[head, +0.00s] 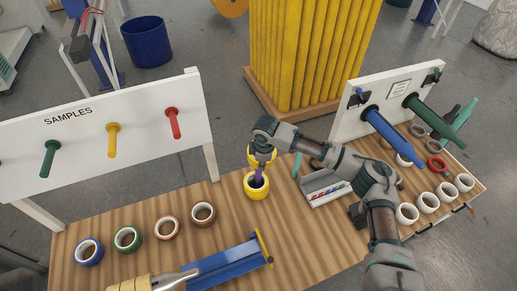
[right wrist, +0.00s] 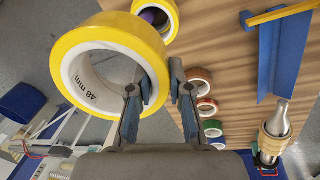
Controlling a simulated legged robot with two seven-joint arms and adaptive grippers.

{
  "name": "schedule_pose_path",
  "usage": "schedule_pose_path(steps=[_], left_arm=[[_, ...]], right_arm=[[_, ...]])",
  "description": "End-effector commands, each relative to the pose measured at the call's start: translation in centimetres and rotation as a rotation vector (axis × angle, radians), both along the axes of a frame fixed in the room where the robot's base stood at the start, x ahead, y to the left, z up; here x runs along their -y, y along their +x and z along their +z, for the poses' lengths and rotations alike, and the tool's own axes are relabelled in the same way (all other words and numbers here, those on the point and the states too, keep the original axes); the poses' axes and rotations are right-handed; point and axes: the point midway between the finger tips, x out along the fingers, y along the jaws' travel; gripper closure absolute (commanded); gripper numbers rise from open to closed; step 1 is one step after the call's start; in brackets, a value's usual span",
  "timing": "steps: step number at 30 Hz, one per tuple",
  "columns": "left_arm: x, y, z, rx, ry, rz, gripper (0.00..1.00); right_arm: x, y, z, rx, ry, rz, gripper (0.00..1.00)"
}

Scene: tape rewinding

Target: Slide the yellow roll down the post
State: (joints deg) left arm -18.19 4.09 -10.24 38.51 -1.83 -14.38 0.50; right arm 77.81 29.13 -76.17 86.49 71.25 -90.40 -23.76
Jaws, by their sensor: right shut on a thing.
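My right gripper (head: 262,160) is shut on the wall of a yellow roll (right wrist: 110,38), one finger inside the hole and one outside. In the right wrist view the roll is large at upper left, with "48 mm" on its white core, and no post shows through its hole. In the head view this held roll is mostly covered by the gripper. Just below it, another yellow roll (head: 256,192) sits on the wooden table around a purple post (head: 259,174). This second yellow roll also shows at the top of the right wrist view (right wrist: 168,31).
The wooden table (head: 225,222) holds blue, green and brownish rolls at left and a blue trough-like holder (head: 222,264) in front. A white tray (head: 328,189), several white rolls and a pegged panel stand at right. The white SAMPLES board (head: 90,125) stands behind.

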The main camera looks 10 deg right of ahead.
Motion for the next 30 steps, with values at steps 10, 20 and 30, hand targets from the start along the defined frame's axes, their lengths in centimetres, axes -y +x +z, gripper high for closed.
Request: schedule_pose_path(steps=[10,20,30], left_arm=[[-0.4,-0.7,-1.5,-0.006,-0.004,-0.002,0.60],[-0.4,-1.1,-5.2,-0.010,-0.004,-0.003,0.60],[-0.3,-1.0,-5.6,-0.012,-0.004,-0.001,0.60]], right_arm=[[-1.0,1.1,-0.6,0.009,-0.004,0.107,1.00],[-0.9,1.0,-3.5,0.010,-0.005,0.105,1.00],[-0.7,0.9,-6.6,0.007,-0.002,0.104,1.00]])
